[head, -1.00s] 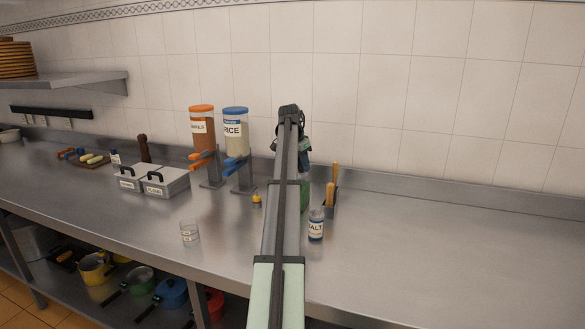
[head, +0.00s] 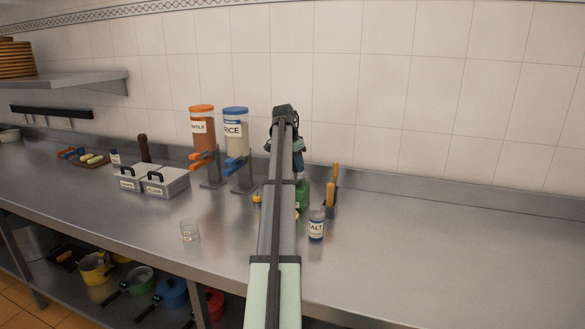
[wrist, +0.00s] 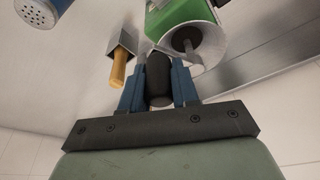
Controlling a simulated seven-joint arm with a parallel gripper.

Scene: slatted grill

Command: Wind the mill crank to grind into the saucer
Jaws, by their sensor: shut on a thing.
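The green mill (head: 303,196) stands on the counter, partly hidden behind my arm in the head view. In the wrist view its green body (wrist: 180,12) is at the top, with a pale round hopper (wrist: 206,42) beside it. My gripper (wrist: 158,73) is shut on the dark crank knob (wrist: 158,85), which sits between its blue fingers. The rest of the crank is mostly hidden. I cannot make out the saucer in either view.
A salt shaker (head: 316,228) and a holder with wooden-handled tools (head: 330,199) stand close right of the mill. A glass (head: 189,233), a small yellow-topped item (head: 257,202) and the rice dispenser (head: 236,135) are to the left. The counter's right side is clear.

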